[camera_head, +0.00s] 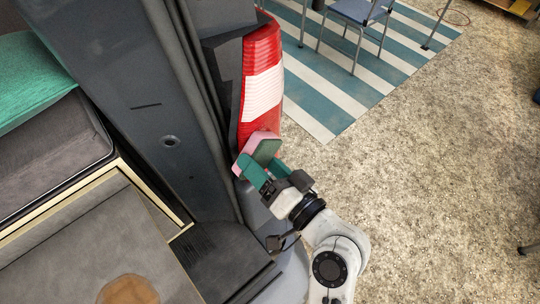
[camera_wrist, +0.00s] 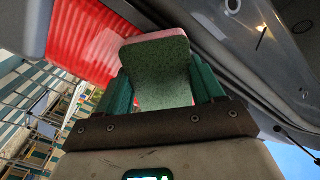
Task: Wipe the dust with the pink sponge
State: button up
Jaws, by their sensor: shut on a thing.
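The pink sponge (camera_head: 262,150) has a dark green face and is held between the teal fingers of my gripper (camera_head: 260,162). In the wrist view the sponge (camera_wrist: 158,68) fills the gap between both fingers, green face toward the camera and pink edge on top. The sponge is at the lower end of the van's red and white tail light (camera_head: 262,85); I cannot tell whether they touch. A brown dusty patch (camera_head: 128,291) lies on the grey van floor at the bottom left, well away from my gripper and cut by the frame edge.
The dark van pillar (camera_head: 150,100) stands between my gripper and the cargo area. A green object (camera_head: 35,75) lies at the upper left by a grey padded surface (camera_head: 50,160). A blue chair (camera_head: 358,12) stands on a striped rug (camera_head: 320,75). Speckled floor on the right is open.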

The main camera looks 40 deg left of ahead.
aim_at(279, 146)
jog(key=shift+s+a+r+p, duration=0.1)
jog(key=shift+s+r+p, duration=0.1)
jog(key=shift+r+p, duration=0.6)
jog(key=shift+w+d+b, duration=0.15)
jog(key=shift+w+b, duration=0.7)
jog(key=shift+w, duration=0.4)
jog(key=shift+w+d+b, duration=0.1)
jog(key=shift+w+b, duration=0.7)
jog(key=shift+w, duration=0.45)
jog(key=shift+w+b, duration=0.5)
jog(key=shift+w, duration=0.5)
jog(key=shift+r, duration=0.1)
jog(key=shift+d, duration=0.1)
jog(key=shift+s+d, duration=0.2)
jog(key=shift+d, duration=1.25)
jog(key=shift+s+d, duration=0.15)
jog(key=shift+d, duration=1.3)
jog(key=shift+d, duration=0.15)
jog(key=shift+s+d+b, duration=0.1)
jog(key=shift+d+b, duration=0.25)
jog(key=shift+d, duration=1)
